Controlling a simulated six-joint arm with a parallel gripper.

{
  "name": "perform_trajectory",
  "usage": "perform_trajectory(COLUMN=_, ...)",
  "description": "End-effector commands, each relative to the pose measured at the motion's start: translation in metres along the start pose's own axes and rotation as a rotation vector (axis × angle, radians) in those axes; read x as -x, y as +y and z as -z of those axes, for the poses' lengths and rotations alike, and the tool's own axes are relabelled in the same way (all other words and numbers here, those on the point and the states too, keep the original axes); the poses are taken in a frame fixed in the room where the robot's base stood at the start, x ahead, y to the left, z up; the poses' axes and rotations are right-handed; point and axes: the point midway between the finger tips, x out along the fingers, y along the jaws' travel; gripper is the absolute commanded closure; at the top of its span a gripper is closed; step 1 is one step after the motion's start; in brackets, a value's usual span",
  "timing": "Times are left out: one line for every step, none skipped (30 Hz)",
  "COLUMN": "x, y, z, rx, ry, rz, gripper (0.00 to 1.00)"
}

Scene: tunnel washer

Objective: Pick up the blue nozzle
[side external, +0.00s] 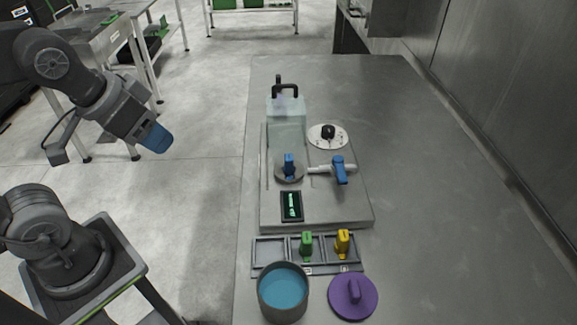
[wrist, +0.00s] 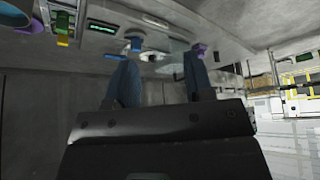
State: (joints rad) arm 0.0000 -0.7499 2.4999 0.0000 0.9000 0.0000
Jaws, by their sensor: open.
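The blue nozzle (side external: 289,161) stands upright on a round disc (side external: 290,178) on the grey base plate, in the side external view. A blue lever-like part (side external: 340,168) on a pale horizontal pipe is to its right. My gripper (side external: 158,140) is open and empty, well left of the bench and apart from the nozzle. In the wrist view, my gripper (wrist: 160,60) shows two separated dark blue fingers with nothing between them. A small blue part (wrist: 134,42) shows beyond the fingers; I cannot tell whether it is the nozzle or the lever.
A rack (side external: 270,253) has its left slot empty, with a green nozzle (side external: 306,243) and a yellow nozzle (side external: 342,242) in the others. A pot of blue liquid (side external: 283,292) and a purple lid (side external: 353,297) are in front. A translucent container (side external: 286,122) stands behind. The bench's right side is clear.

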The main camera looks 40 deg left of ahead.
Motion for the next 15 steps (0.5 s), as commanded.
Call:
perform_trajectory(x=0.000, y=0.000, z=0.000, rx=0.000, ry=0.000, rz=0.000, gripper=0.47)
perform_trajectory(x=0.000, y=0.000, z=0.000, rx=0.000, ry=0.000, rz=0.000, gripper=0.44)
perform_trajectory(x=0.000, y=0.000, z=0.000, rx=0.000, ry=0.000, rz=0.000, gripper=0.43)
perform_trajectory(x=0.000, y=0.000, z=0.000, rx=0.000, ry=0.000, rz=0.000, gripper=0.43)
perform_trajectory(x=0.000, y=0.000, z=0.000, rx=0.000, ry=0.000, rz=0.000, gripper=0.43)
perform_trajectory(x=0.000, y=0.000, z=0.000, rx=0.000, ry=0.000, rz=0.000, gripper=0.43)
perform_trajectory(x=0.000, y=0.000, z=0.000, rx=0.000, ry=0.000, rz=0.000, gripper=0.43)
perform_trajectory(x=0.000, y=0.000, z=0.000, rx=0.000, ry=0.000, rz=0.000, gripper=0.43)
perform_trajectory(x=0.000, y=0.000, z=0.000, rx=-0.001, ry=-0.001, rz=0.000, gripper=0.43)
perform_trajectory(x=0.000, y=0.000, z=0.002, rx=-0.004, ry=-0.003, rz=-0.001, gripper=0.43)
perform_trajectory(x=0.001, y=0.001, z=0.004, rx=-0.010, ry=-0.006, rz=-0.002, gripper=0.43)
perform_trajectory(x=0.001, y=0.002, z=0.008, rx=-0.022, ry=-0.015, rz=-0.003, gripper=0.43)
perform_trajectory(x=0.001, y=0.002, z=0.012, rx=-0.035, ry=-0.025, rz=-0.006, gripper=0.43)
perform_trajectory(x=0.001, y=0.004, z=0.017, rx=-0.052, ry=-0.037, rz=-0.008, gripper=0.43)
perform_trajectory(x=0.001, y=0.006, z=0.026, rx=-0.079, ry=-0.055, rz=-0.013, gripper=0.43)
